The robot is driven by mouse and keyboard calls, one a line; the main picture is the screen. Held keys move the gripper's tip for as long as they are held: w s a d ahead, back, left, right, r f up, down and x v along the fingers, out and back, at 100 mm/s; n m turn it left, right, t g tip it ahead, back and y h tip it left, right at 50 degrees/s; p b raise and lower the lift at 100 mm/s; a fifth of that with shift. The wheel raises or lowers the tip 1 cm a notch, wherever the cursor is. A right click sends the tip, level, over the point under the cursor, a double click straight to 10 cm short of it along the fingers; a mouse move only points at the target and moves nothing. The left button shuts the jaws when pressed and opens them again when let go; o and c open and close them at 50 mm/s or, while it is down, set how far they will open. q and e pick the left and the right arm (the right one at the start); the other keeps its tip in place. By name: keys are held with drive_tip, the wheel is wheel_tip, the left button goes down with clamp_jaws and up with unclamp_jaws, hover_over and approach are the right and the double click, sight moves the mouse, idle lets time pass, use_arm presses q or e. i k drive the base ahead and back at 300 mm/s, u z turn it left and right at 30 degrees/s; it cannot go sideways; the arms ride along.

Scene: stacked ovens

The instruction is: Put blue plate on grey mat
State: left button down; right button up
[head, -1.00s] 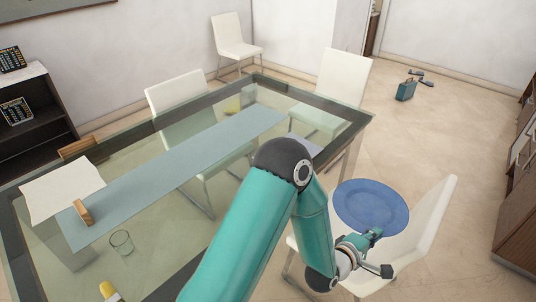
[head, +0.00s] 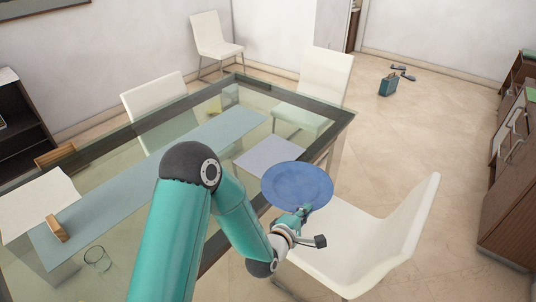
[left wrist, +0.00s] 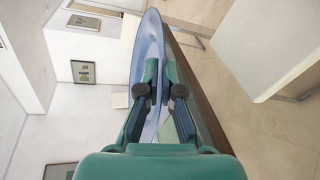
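The blue plate (head: 297,184) is held by its near rim in my left gripper (head: 304,212), in the air. In the head view it overlaps the table's right edge, just to the right of and below the grey mat. The grey mat (head: 266,155) lies flat on the glass table near its right end; the plate hides a little of its corner. In the left wrist view, the fingers of my left gripper (left wrist: 161,92) are closed on the plate's rim, and the plate (left wrist: 149,45) shows nearly edge-on. My right gripper is not in view.
The glass table (head: 335,122) also bears a long grey-blue runner (head: 150,165), a clear glass (head: 97,258) and a wooden block (head: 57,228). A white chair (head: 370,240) stands below and right of the plate. Another white chair (head: 318,85) stands behind the table.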

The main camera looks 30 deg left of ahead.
sight(267, 164)
drive_tip(key=i, duration=0.85)
drive_tip(key=z, duration=0.05)
